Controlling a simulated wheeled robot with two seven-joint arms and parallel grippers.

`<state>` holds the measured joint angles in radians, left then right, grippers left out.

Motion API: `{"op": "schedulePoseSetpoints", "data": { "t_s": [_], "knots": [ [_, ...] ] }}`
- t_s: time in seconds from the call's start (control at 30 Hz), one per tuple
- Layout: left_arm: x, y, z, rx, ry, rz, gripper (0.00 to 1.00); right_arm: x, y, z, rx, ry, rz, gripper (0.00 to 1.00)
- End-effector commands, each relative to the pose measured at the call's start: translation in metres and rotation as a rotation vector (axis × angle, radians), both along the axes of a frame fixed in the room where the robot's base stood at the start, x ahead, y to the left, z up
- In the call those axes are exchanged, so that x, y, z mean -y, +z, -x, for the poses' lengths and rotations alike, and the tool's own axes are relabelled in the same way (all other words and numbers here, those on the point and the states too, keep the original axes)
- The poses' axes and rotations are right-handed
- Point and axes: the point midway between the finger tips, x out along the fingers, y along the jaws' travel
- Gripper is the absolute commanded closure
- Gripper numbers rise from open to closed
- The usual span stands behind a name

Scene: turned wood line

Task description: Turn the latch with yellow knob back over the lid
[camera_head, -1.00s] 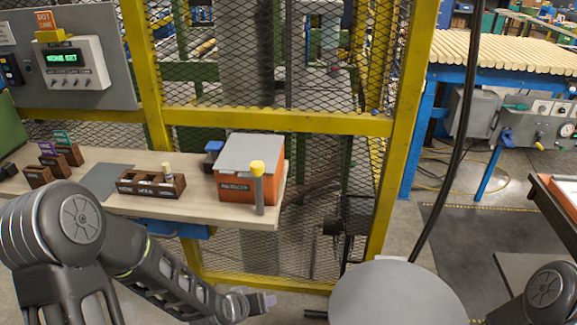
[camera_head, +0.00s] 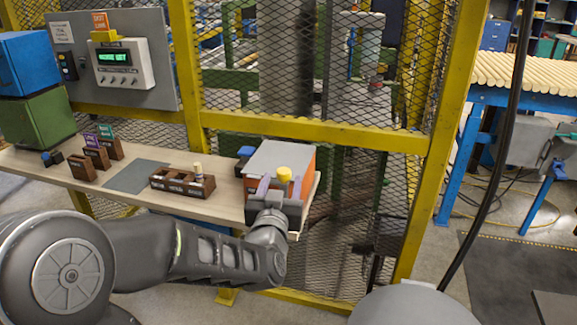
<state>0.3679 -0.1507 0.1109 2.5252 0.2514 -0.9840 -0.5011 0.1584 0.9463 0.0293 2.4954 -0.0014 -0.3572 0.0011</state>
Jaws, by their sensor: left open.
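An orange box (camera_head: 308,188) with a flat grey lid (camera_head: 279,157) stands at the right end of the wooden bench. The latch's yellow knob (camera_head: 284,174) shows at the front edge of the lid, toward the right. The latch's grey bar is mostly hidden behind my gripper. My left gripper (camera_head: 280,185) is open at the front of the box. One finger shows on each side of the knob; I cannot tell whether either touches it. The box's front label is hidden too. My right gripper is out of view.
On the bench (camera_head: 222,208), a brown compartment tray (camera_head: 182,184) with a pale peg stands left of the box. A grey mat (camera_head: 137,176) and several small brown holders lie farther left. A small blue item (camera_head: 245,152) sits beside the box. A yellow-framed mesh fence (camera_head: 320,133) rises behind.

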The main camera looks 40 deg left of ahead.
Motion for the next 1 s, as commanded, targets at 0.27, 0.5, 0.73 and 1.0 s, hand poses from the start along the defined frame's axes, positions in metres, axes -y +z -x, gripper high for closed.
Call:
{"op": "schedulePoseSetpoints", "data": {
  "t_s": [0.27, 0.5, 0.73, 1.0],
  "knots": [
    [-0.01, 0.0, -0.017, -0.002, 0.001, 0.002, 0.46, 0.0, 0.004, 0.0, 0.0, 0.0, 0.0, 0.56],
    [-0.027, 0.0, -0.051, -0.002, 0.0, 0.002, 0.46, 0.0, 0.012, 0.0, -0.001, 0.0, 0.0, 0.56],
    [-0.037, 0.0, -0.068, -0.001, -0.001, 0.003, 0.46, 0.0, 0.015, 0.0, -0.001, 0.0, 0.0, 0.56],
    [-0.037, -0.001, -0.069, 0.0, -0.001, 0.002, 0.47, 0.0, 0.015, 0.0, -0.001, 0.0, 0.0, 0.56]
  ]
}}
